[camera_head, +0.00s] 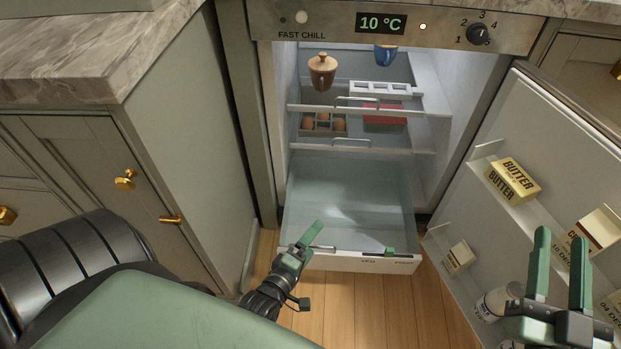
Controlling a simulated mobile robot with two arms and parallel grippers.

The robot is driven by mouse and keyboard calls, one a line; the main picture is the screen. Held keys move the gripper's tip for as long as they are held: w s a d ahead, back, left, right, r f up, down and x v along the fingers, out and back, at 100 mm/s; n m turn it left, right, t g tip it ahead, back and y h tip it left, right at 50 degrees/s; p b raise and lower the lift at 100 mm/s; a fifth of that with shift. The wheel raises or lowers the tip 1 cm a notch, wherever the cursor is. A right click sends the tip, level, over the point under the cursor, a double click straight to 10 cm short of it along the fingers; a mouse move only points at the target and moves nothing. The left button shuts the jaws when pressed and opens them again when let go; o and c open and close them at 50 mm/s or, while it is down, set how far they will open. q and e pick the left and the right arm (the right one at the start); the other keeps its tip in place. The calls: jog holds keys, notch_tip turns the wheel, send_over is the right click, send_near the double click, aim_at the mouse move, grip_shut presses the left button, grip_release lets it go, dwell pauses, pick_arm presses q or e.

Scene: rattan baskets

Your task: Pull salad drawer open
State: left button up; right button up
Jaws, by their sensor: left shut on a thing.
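The salad drawer (345,264) is at the bottom of the open fridge. It is a clear, empty-looking bin with a white front, and it stands well out from the fridge body. A thin metal handle (325,248) runs along the top of its front. My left gripper (310,240) is shut on the handle at its left end; its fingers partly hide that end. My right gripper (562,265) is open and empty at the lower right, in front of the fridge door.
The open fridge door (520,130) stands on the right, holding butter (513,180), cartons and jars. Above the drawer are shelves with a brown lidded pot (322,72) and eggs (338,124). A cabinet (95,170) borders the left. Wooden floor (350,310) lies below the drawer.

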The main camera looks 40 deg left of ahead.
pick_arm(q)
notch_tip(320, 180, up, 14)
jog(key=w+a+t+y, duration=0.1)
jog(key=w+t, duration=0.1)
jog(key=t, duration=0.2)
jog(key=shift+a+f+t+y, duration=0.15)
jog(key=shift+a+t+y, duration=0.15)
jog(key=shift+t, duration=0.1)
jog(key=shift+s+d+r, duration=0.2)
jog(key=shift+s+r, duration=0.2)
jog(key=shift+r, duration=0.15)
jog(key=c, duration=1.1)
jog(key=shift+f+n, duration=0.25)
jog(key=shift+n, duration=0.05)
pick_arm(e)
jog(key=f, duration=0.1)
jog(key=f+g, duration=0.2)
jog(key=shift+s+d+f+h, duration=0.15)
jog(key=shift+d+h, duration=0.15)
jog(key=shift+d, duration=0.05)
pick_arm(q)
jog(key=shift+w+f, duration=0.1)
